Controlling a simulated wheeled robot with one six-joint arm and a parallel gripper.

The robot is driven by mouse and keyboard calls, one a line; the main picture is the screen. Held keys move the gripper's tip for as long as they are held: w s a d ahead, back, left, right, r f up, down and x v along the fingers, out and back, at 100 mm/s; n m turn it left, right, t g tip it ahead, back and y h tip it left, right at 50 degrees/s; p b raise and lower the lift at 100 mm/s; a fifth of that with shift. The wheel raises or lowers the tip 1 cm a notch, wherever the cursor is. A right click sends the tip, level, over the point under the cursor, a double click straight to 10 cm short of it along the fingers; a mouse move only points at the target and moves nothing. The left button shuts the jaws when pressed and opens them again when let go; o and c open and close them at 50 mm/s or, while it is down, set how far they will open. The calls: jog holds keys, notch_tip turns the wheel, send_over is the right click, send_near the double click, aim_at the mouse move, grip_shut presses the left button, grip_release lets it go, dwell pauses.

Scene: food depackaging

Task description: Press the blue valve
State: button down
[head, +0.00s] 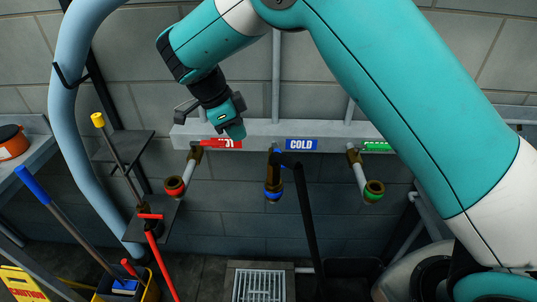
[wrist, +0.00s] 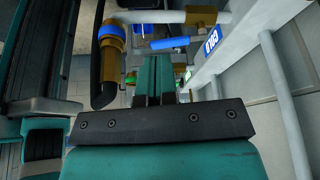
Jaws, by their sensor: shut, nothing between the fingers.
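The blue valve (head: 273,190) is a brass outlet with a blue ring, hanging under the COLD label (head: 301,144) in the middle of the wall rail. In the wrist view its brass pipe and blue ring (wrist: 111,36) show ahead and left of my fingers, with a blue bar (wrist: 170,43) near the COLD label (wrist: 212,40). My gripper (head: 236,131) is in front of the red label, up and left of the blue valve in the head view. Its teal fingers (wrist: 155,78) are together and empty. I see no contact with the valve.
A red-ringed outlet (head: 175,186) hangs at left and a green-ringed one (head: 373,190) at right on the grey rail (head: 262,131). A black hose (head: 308,215) runs down beside the blue valve. A floor grate (head: 259,285) lies below. Mops and a yellow bucket stand at left.

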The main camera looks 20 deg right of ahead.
jog(key=s+d+f+p, duration=0.1)
jog(key=d+f+p, duration=0.4)
jog(key=d+f, duration=0.2)
jog(key=shift+x, duration=0.85)
jog(key=shift+s+a+f, duration=0.1)
jog(key=shift+s, duration=0.05)
